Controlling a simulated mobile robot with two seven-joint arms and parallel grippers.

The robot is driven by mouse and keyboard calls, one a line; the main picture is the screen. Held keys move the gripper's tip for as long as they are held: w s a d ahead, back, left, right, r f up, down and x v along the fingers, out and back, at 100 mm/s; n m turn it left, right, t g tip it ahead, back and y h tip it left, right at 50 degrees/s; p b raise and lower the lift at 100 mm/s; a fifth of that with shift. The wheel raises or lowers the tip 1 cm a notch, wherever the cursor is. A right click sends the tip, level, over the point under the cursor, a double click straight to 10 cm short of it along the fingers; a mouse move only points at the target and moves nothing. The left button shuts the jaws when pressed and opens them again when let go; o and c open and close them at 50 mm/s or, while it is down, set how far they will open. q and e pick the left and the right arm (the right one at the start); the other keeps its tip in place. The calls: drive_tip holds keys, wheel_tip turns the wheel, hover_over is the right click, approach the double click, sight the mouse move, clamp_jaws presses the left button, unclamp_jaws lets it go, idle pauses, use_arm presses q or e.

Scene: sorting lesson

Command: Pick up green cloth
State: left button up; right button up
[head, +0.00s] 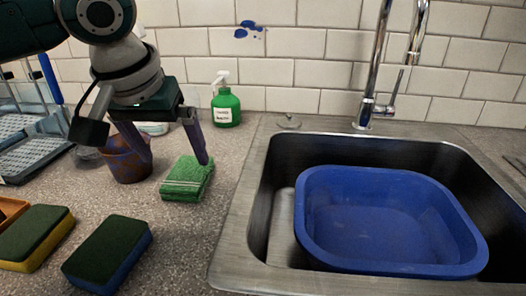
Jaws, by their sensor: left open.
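The green cloth (185,180) lies folded on the counter, left of the sink, with pale stripes near its front edge. My left gripper (178,164) comes in from the upper left with its fingers apart. One finger is at the cloth's right back edge and the other is left of the cloth, in front of the brown cup. I cannot tell whether the fingers touch the cloth. My right gripper is not in view.
A blue basin (390,225) sits in the metal sink (262,205) at right. A brown-blue cup (122,160) stands close left of the cloth. A green spray bottle (226,106) stands behind. Two sponges (108,252) (36,236) lie in front left. A dish rack (30,125) is far left.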

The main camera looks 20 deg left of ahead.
sight(185, 175)
use_arm(q)
drive_tip(key=b+x, duration=0.1)
drive_tip(key=x, duration=0.5)
drive_tip(key=shift+w, duration=0.15)
drive_tip(key=c, duration=1.1)
wheel_tip(185, 175, up, 20)
drive_tip(key=p, duration=0.2)
